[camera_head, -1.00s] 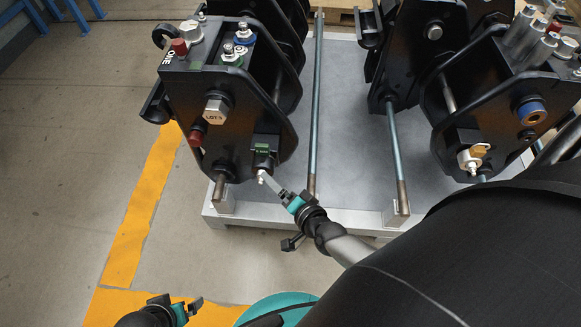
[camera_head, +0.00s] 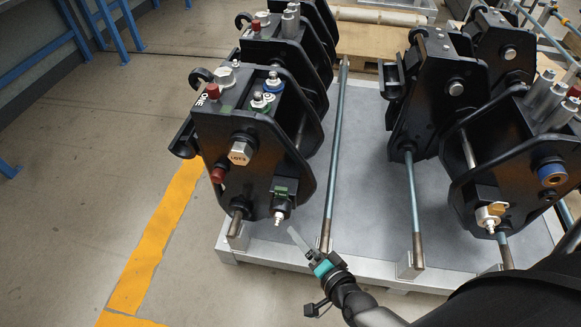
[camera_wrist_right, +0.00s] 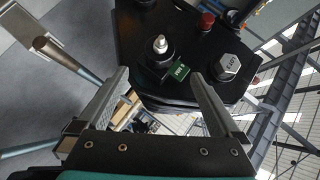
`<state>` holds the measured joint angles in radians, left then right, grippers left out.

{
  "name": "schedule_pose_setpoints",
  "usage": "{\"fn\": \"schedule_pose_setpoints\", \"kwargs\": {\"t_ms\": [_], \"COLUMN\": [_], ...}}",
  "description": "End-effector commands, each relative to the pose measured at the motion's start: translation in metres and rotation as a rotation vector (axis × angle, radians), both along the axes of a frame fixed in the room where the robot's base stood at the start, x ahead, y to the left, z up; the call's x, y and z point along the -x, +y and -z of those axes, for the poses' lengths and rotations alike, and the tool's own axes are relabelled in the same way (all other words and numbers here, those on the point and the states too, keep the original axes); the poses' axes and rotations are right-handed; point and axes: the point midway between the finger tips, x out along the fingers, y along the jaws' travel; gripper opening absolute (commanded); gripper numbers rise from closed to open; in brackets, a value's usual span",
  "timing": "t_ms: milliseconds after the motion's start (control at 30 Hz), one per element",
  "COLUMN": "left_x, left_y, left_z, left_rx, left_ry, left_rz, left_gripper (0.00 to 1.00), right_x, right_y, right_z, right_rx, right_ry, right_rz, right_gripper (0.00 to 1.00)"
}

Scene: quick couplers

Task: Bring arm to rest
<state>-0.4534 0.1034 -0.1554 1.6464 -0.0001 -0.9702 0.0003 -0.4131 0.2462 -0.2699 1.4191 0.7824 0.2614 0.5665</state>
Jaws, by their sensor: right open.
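My right gripper (camera_head: 294,234) comes in from the lower right in the head view. Its fingers are apart and empty in the right wrist view (camera_wrist_right: 158,78). It is a little below and to the right of a silver coupler nipple (camera_head: 278,217) on the lower front of the left black coupler plate (camera_head: 228,150), with a visible gap. In the right wrist view the nipple (camera_wrist_right: 160,46) and its green tag (camera_wrist_right: 179,70) lie beyond the fingertips, untouched. My left gripper is not in view.
More black coupler units (camera_head: 430,100) stand on the grey pallet (camera_head: 350,200); another nipple (camera_head: 490,217) is at right. Upright rods (camera_head: 335,150) rise near my right gripper. A yellow floor line (camera_head: 155,240) and open floor lie at left.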

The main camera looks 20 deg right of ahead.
Motion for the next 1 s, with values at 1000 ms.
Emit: {"fn": "schedule_pose_setpoints", "kwargs": {"t_ms": [1000], "left_x": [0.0], "left_y": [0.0], "left_z": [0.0], "left_rx": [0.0], "left_ry": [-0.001], "left_rz": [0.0], "left_gripper": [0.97], "right_x": [0.112], "right_y": [0.022], "right_z": [0.074], "right_rx": [0.842], "right_ry": [0.682], "right_rz": [-0.916], "right_gripper": [1.0]}}
